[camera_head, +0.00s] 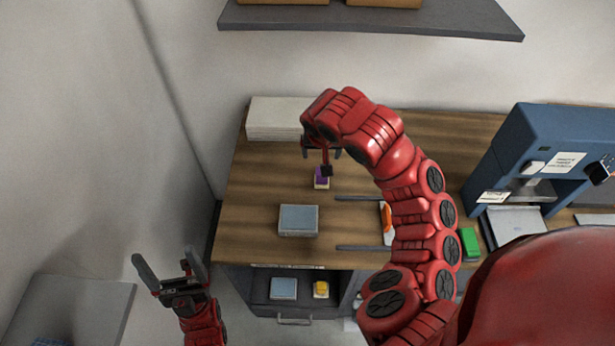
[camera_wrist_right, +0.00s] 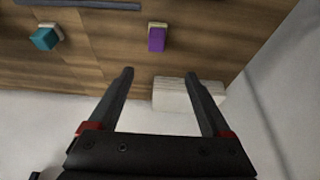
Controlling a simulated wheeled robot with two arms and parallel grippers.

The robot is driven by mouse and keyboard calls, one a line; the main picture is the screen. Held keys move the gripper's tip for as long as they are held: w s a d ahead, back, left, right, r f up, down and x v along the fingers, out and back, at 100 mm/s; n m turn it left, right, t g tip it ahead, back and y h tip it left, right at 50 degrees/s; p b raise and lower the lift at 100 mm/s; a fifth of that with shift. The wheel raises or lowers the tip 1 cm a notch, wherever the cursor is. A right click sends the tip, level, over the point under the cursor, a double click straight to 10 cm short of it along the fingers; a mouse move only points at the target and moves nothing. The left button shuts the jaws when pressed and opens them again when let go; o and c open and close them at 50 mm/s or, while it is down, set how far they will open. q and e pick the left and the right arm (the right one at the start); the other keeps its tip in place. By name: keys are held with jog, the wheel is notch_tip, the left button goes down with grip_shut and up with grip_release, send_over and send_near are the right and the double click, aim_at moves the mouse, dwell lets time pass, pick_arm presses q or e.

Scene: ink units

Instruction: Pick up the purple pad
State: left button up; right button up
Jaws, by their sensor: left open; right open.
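The purple pad (camera_head: 321,180) has a cream edge and lies on the wooden tabletop, partly hidden by my right gripper in the head view. It also shows in the right wrist view (camera_wrist_right: 156,40), at the top middle, beyond my fingertips and roughly in line with the gap between them. My right gripper (camera_head: 323,160) is open and empty above the table; its two fingers show in the wrist view (camera_wrist_right: 159,75). They appear apart from the pad. My left gripper (camera_head: 165,258) is open and empty, low at the left, away from the table.
A white stack (camera_head: 275,118) lies at the back left. A grey-blue box (camera_head: 298,220) is in front of the pad. A teal pad (camera_wrist_right: 43,38) lies apart in the wrist view. A blue machine (camera_head: 535,150) stands right; a shelf (camera_head: 370,20) hangs above.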

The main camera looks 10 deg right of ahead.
notch_tip(320, 180, down, 3)
jog(key=b, duration=0.6)
send_over(320, 183)
notch_tip(320, 183, down, 8)
jog(key=shift+w+f, duration=0.1)
jog(key=shift+f, duration=0.05)
jog(key=shift+s+d+p+x, duration=0.15)
jog(key=shift+p+x, duration=0.5)
jog(key=shift+x, duration=0.55)
jog(key=shift+s+d+p+x, duration=0.1)
jog(key=shift+p+x, duration=0.55)
jog(key=shift+x, duration=0.5)
jog(key=shift+w+f, duration=0.15)
jog(key=shift+f, duration=0.15)
jog(key=shift+c, duration=0.3)
grip_shut()
jog(key=shift+r, duration=0.15)
